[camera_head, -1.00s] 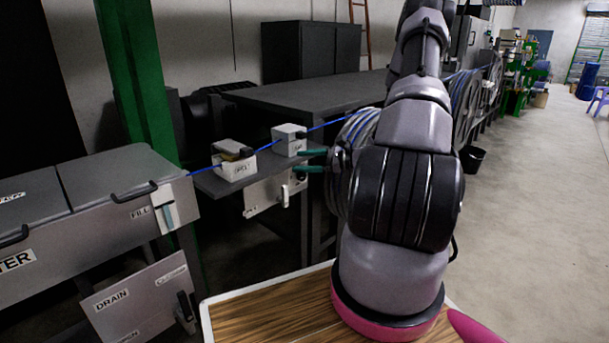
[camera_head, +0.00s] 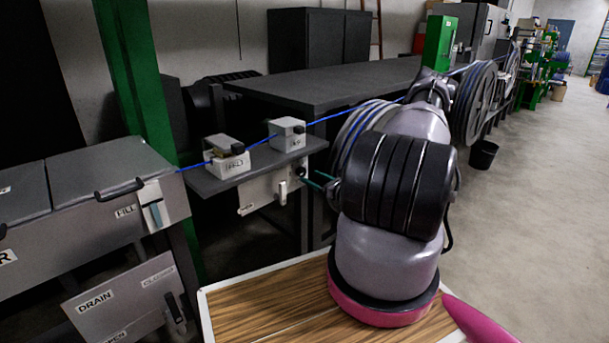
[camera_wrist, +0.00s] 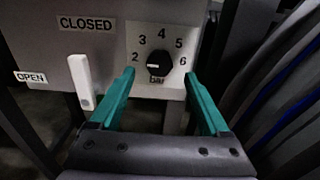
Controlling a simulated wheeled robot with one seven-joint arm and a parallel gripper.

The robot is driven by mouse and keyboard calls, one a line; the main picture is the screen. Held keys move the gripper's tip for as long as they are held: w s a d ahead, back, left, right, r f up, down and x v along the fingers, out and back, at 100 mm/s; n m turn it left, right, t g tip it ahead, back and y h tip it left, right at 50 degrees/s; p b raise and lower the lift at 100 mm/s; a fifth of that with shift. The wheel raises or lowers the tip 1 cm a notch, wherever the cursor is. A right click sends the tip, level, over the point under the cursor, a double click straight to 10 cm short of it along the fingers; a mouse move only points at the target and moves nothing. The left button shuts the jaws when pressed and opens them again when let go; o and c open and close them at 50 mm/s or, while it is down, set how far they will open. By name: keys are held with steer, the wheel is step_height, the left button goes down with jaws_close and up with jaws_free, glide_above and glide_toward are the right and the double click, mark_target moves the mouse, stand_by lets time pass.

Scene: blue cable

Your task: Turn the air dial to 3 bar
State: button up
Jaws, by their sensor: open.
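The air dial (camera_wrist: 160,67) is a black round knob on a pale plate marked 2 to 6 and "bar", seen in the wrist view. Its pale pointer mark points left, close to the 2. In the head view the dial (camera_head: 300,171) is a small dark knob on the right of the grey panel. My gripper (camera_wrist: 158,74) is open, with one teal finger on each side of the dial in the picture. I cannot tell how far the fingertips are from the plate.
A white lever (camera_wrist: 82,82) stands left of the dial, between labels CLOSED and OPEN. Above the panel, a blue cable (camera_head: 262,141) runs through two grey blocks on a shelf (camera_head: 205,185). Cable reels (camera_head: 362,125) stand close behind my arm.

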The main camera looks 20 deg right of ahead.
mark_target(303, 173)
steer(key=x, duration=0.4)
steer(key=shift+w+a, duration=0.15)
steer(key=shift+w, duration=0.2)
jaws_close()
steer(key=shift+m, duration=0.4)
steer(key=m, duration=0.3)
steer(key=shift+m, duration=2.5)
